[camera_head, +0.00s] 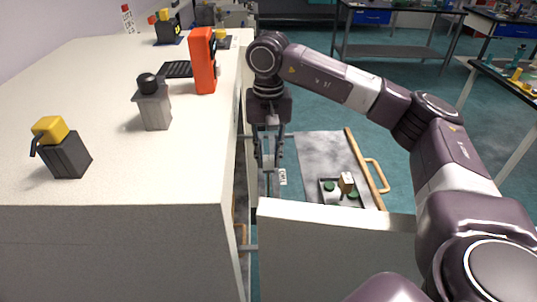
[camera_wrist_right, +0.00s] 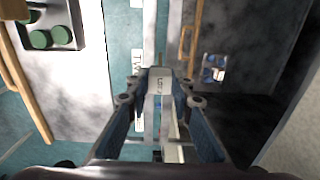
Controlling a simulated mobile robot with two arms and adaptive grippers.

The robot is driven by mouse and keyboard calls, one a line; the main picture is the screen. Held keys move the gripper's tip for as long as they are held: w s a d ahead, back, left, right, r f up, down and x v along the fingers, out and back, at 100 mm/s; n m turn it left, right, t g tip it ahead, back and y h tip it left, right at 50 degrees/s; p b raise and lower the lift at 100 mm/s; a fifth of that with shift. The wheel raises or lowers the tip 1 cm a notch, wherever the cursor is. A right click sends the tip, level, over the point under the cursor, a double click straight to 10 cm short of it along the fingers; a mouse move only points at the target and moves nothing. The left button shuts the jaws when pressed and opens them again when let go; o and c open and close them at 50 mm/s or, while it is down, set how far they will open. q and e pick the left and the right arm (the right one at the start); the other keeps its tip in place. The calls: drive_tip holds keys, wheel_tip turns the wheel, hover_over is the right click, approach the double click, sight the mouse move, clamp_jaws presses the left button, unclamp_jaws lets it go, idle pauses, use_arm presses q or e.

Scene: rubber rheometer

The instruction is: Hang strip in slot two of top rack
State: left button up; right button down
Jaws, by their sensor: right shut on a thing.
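My right gripper (camera_head: 267,165) points down beside the right edge of the white counter. In the right wrist view its two blue-grey fingers (camera_wrist_right: 160,84) close from both sides on a narrow pale strip (camera_wrist_right: 159,82) with small dark lettering. The strip's lower part is hidden or too small to tell in the head view. Upright pale bars and small white labels (camera_wrist_right: 137,58) lie beyond the fingertips. I cannot tell which of these belong to the top rack or where slot two is. My left gripper is in neither view.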

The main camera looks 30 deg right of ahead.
drive_tip(key=shift+f+b, duration=0.85)
drive_tip(key=shift+f, duration=0.5)
drive_tip(key=c, duration=1.6)
unclamp_jaws()
drive_tip(key=shift+r, duration=0.1)
drive_tip(key=shift+r+p, duration=2.15)
drive_tip(key=shift+r, duration=0.9)
drive_tip(key=shift+f, duration=0.15)
